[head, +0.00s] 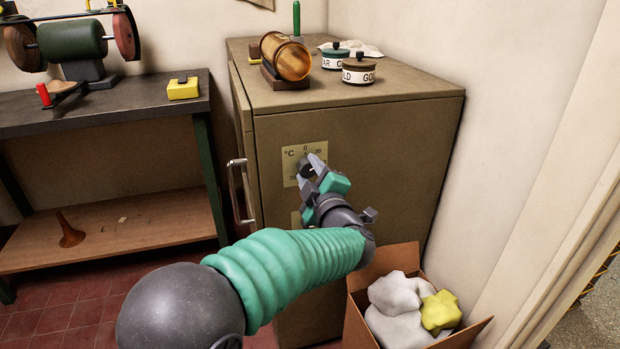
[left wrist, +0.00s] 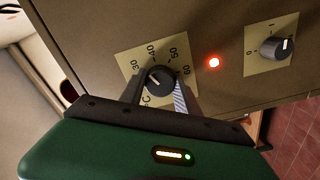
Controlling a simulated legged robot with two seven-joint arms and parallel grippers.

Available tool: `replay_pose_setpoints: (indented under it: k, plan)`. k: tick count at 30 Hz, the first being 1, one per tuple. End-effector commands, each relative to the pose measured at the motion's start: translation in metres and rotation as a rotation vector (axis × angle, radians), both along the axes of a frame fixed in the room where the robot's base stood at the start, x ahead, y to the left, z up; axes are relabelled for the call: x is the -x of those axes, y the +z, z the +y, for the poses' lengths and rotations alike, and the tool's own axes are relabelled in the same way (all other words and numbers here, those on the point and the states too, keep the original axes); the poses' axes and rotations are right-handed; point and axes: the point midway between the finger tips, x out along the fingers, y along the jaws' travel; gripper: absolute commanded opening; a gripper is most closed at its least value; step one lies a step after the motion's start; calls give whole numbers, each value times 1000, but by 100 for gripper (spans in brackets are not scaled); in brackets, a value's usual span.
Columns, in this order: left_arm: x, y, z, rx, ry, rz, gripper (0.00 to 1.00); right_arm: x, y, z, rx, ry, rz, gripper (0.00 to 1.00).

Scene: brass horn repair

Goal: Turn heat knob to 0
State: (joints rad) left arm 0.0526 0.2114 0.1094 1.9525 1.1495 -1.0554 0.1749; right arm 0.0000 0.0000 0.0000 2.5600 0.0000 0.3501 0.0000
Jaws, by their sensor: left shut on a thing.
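The heat knob (left wrist: 160,79) is dark and round, on a pale dial plate (left wrist: 128,62) marked °C with numbers such as 40, 50 and 60. A pale mark shows on the knob's lower left in the left wrist view, but its exact reading is hard to tell. The plate also shows on the cabinet front in the head view (head: 289,156). My left gripper (head: 309,169) is shut on this knob, a finger on each side. The fingers hide part of the plate's lower edge. My right gripper is not in view.
A second knob (left wrist: 285,48) and a lit red lamp (left wrist: 214,62) sit beside the dial. The brown cabinet (head: 390,135) has a metal handle (head: 240,190) at left. A cardboard box (head: 357,307) of rags stands below my arm. A workbench (head: 120,103) is at left.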

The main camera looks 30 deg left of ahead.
Motion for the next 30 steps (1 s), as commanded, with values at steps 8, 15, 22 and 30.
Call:
replay_pose_setpoints:
  k: [8, 15, 22, 30]
  plan:
    - [0, -8, 0, 174, 1, -194, 0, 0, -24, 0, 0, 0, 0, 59]
    - [0, -10, 0, 323, 3, -366, 0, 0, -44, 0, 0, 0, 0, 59]
    - [0, -11, 0, 464, 3, -530, 0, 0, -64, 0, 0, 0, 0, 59]
    - [0, -11, 0, 608, 3, -697, 0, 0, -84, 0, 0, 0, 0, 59]
